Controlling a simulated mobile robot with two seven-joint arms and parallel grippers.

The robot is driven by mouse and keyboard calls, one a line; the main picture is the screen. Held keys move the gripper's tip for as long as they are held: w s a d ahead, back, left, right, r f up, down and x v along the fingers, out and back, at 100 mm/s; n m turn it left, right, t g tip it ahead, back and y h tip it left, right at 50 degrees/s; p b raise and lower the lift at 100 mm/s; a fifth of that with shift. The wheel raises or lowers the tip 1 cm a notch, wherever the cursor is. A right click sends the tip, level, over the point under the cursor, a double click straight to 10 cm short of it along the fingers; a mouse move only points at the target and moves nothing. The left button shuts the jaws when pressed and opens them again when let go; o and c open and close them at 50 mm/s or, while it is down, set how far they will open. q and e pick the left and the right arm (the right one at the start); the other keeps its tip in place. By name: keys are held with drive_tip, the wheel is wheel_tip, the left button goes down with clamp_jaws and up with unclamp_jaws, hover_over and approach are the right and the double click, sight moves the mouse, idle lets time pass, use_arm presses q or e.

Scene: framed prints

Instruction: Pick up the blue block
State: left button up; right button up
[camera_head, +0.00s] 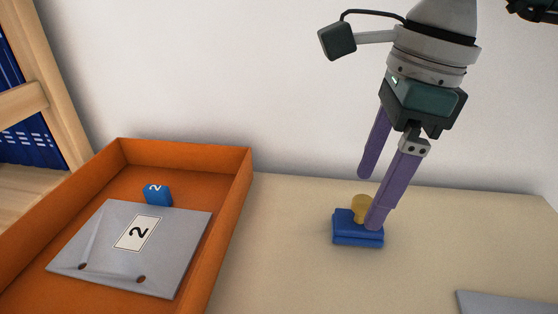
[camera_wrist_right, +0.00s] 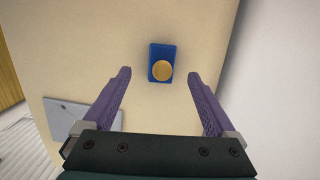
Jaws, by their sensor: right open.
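A blue block (camera_head: 357,230) with a round yellow knob (camera_head: 361,207) on top sits on the beige table. In the right wrist view the blue block (camera_wrist_right: 161,52) lies ahead of the fingertips, with the yellow knob (camera_wrist_right: 162,71) between their lines.
The orange tray (camera_head: 240,192) stands at left and holds a grey panel (camera_head: 175,248) labelled 2. Another grey panel (camera_head: 510,302) lies at the front right. A wooden frame with blue contents (camera_head: 22,105) stands far left. The table around the knobbed block is clear.

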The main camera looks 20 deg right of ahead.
sight(369, 201)
drive_tip(key=f, duration=0.5)
drive_tip(key=shift+w+f+b, duration=0.2)
drive_tip(key=shift+f+b, duration=0.1)
clamp_jaws()
idle(0.5)
drive_tip(key=shift+r, duration=0.1)
